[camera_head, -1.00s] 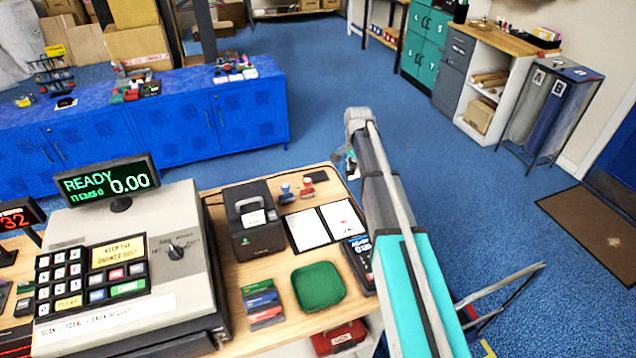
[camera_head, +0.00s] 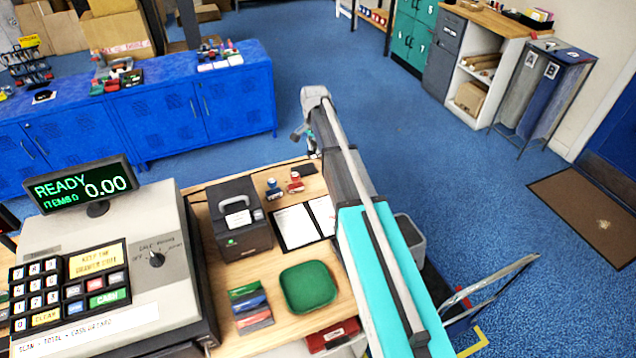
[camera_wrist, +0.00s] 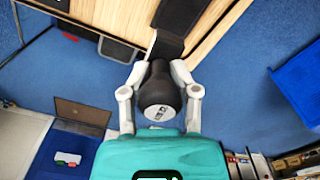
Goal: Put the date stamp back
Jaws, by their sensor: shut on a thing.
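In the wrist view my gripper (camera_wrist: 158,92) is shut on a black, round-ended handle (camera_wrist: 160,103) with a small white label on its end. It looks like the date stamp; its far end merges with a dark shape on the wooden counter behind it. In the head view my gripper is mostly hidden behind my arm, past the counter's back right edge. A blue stamp (camera_head: 273,189) and a red stamp (camera_head: 296,182) stand on the counter (camera_head: 262,268), beside a dark flat pad (camera_head: 303,169).
A black printer (camera_head: 239,220), an open white-paged book (camera_head: 297,226) and a green tray (camera_head: 308,287) occupy the counter. The cash register (camera_head: 110,260) stands left. A blue cabinet (camera_head: 190,110) is behind, with open blue floor right of my arm.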

